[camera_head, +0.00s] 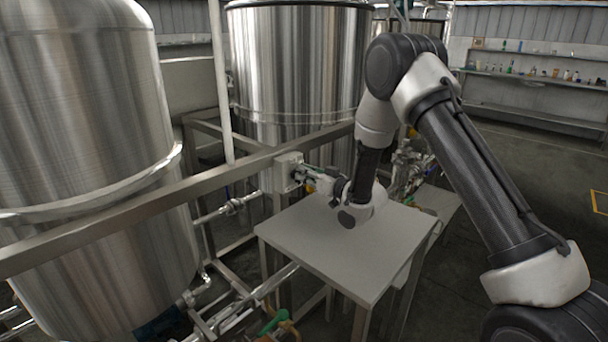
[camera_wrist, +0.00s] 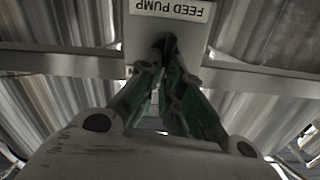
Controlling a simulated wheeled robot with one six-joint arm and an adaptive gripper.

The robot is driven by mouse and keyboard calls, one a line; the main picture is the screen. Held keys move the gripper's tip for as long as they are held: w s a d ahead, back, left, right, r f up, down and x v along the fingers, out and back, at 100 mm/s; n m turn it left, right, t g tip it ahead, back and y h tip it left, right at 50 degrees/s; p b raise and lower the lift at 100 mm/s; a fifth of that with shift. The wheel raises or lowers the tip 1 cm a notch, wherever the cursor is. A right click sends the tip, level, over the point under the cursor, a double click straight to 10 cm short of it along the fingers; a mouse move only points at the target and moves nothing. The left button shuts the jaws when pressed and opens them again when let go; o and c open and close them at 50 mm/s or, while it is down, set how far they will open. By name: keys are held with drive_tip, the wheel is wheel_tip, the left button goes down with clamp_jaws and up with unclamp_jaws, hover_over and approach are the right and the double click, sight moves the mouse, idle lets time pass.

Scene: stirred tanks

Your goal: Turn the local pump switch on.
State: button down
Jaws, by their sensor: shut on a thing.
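The local pump switch is a light grey box (camera_head: 288,170) on the metal rail between the two big tanks. In the wrist view its face (camera_wrist: 190,32) fills the upper middle, with a "FEED PUMP" label (camera_wrist: 171,9) upside down. A dark switch knob (camera_wrist: 166,43) shows on the face, partly hidden by the fingers. My gripper (camera_head: 301,173) reaches the box from the right, roughly level. In the wrist view my gripper (camera_wrist: 162,66) is shut on the knob, its fingertips close together at it. The knob's exact angle cannot be told.
A grey table (camera_head: 345,244) stands below my wrist. Steel tanks (camera_head: 90,130) (camera_head: 296,70) stand left and behind. The metal rail (camera_head: 130,207) crosses in front of them. Pipes and a green-handled valve (camera_head: 273,322) lie below. Open floor is at right.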

drive_tip(key=shift+w+d+f+m, duration=0.15)
drive_tip(key=shift+m, duration=1.5)
drive_tip(key=shift+w+d+f+m, duration=0.15)
drive_tip(key=shift+d+m, duration=0.05)
drive_tip(key=shift+m, duration=1.4)
drive_tip(key=shift+w+d+f+m, duration=0.15)
drive_tip(key=shift+m, duration=1.5)
drive_tip(key=c, duration=1.6)
unclamp_jaws()
drive_tip(key=v, duration=1.2)
